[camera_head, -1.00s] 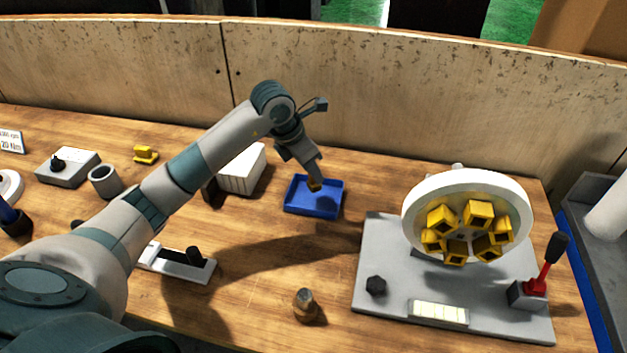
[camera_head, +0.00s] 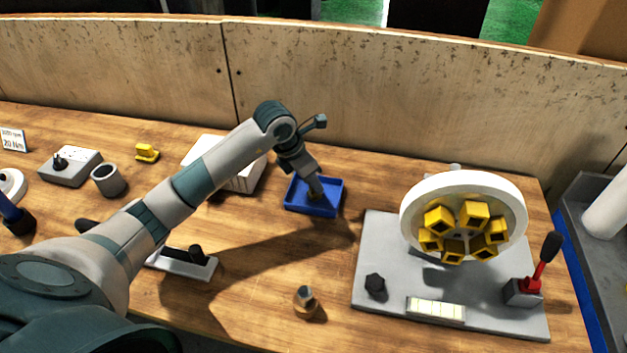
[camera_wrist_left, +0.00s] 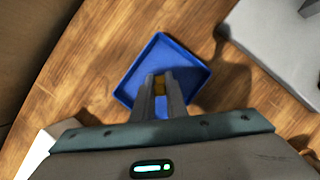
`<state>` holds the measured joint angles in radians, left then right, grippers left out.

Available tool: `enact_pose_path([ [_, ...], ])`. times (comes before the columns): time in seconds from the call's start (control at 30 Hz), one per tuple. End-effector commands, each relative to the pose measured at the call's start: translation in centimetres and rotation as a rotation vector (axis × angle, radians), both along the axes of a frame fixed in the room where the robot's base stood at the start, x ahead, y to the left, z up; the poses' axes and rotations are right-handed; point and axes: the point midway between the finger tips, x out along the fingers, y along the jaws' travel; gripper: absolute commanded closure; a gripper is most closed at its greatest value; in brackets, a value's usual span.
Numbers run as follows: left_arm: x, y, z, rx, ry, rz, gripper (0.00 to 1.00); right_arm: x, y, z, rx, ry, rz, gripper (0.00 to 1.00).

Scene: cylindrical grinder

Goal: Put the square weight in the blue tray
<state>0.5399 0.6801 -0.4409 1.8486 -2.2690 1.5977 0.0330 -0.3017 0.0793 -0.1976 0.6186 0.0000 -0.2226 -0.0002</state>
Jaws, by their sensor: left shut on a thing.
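The blue tray (camera_head: 328,211) lies on the wooden table left of the grinder model, and it fills the middle of the left wrist view (camera_wrist_left: 185,57). My left gripper (camera_head: 316,196) reaches down into the tray from above. It is shut on a small yellow piece, which I take to be the square weight (camera_wrist_left: 160,86), between its fingertips. In the head view the fingers mostly hide the weight, and I cannot tell whether it touches the tray floor. My right gripper is not in view.
A grey base with a white wheel (camera_head: 411,200) holding several yellow blocks stands right of the tray. A white box (camera_head: 245,178) is close on the left. A small metal-topped knob (camera_head: 306,303) stands in front. A yellow piece (camera_head: 147,152) lies far left.

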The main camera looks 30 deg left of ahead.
Motion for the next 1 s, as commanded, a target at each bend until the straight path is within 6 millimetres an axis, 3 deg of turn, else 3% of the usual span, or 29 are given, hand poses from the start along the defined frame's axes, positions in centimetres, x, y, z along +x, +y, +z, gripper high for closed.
enact_pose_path([
  [0.03,0.0,0.0,-0.1,0.001,0.001,0.0,0.83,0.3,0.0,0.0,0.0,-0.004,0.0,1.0],
  [0.13,0.0,0.0,-0.1,0.001,0.002,0.0,0.59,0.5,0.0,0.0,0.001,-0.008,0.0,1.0],
  [0.17,0.0,0.0,-0.1,0.001,0.002,0.0,0.57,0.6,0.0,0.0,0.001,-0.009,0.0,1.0],
  [0.67,-0.3,0.3,0.8,0.002,0.0,0.001,0.57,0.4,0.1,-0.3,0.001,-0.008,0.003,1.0],
  [0.87,-1.1,0.8,3.1,0.003,-0.003,-0.001,0.57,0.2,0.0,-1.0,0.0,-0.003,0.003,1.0],
  [1.0,-1.9,1.3,5.4,0.003,-0.003,0.0,0.57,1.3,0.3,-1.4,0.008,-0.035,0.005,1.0],
])
